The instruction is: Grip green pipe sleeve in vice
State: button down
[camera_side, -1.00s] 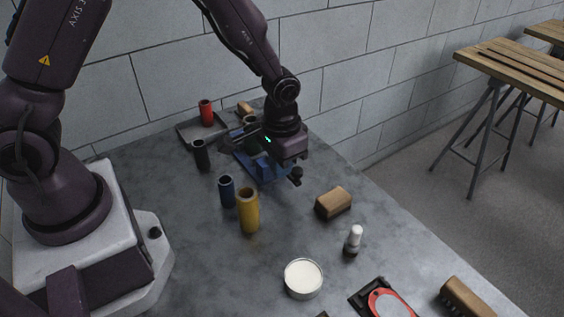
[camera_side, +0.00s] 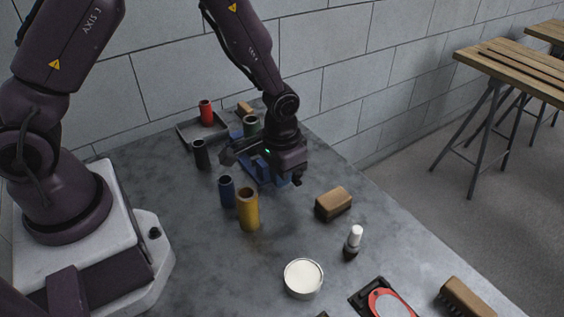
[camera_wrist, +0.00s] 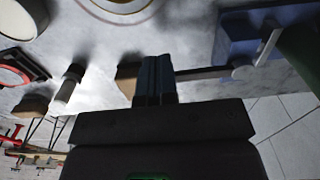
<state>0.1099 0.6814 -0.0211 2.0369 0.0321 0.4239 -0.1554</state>
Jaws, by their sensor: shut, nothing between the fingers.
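The green pipe sleeve (camera_side: 250,125) stands upright at the far side of the blue vice (camera_side: 262,172), partly hidden by my arm. I cannot tell whether the jaws touch it. In the wrist view, a green edge (camera_wrist: 302,50) shows at the right beside the blue vice body (camera_wrist: 240,28). My gripper (camera_wrist: 153,62) is shut and empty, on the near right side of the vice in the side view. A grey rod (camera_wrist: 205,74) with a round end runs from beside the fingertips toward the vice. Contact between fingers and rod is unclear.
Blue (camera_side: 227,191), yellow (camera_side: 248,210) and black (camera_side: 200,154) sleeves stand left of the vice. A red sleeve (camera_side: 206,112) stands in a grey tray (camera_side: 186,131). A brown block (camera_side: 333,204), a white-capped bottle (camera_side: 353,241) and a white round dish (camera_side: 303,279) lie toward the front.

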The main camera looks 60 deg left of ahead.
jog(key=shift+f, duration=0.35)
jog(key=shift+w, duration=0.1)
dwell(0.5)
jog(key=shift+w+d, duration=0.25)
jog(key=shift+w, duration=0.65)
jog(key=shift+s, duration=0.1)
jog(key=shift+s+a, duration=0.2)
jog(key=shift+s, duration=0.4)
notch_tip(320, 180, up, 7)
dwell(0.7)
jog(key=shift+s, duration=0.1)
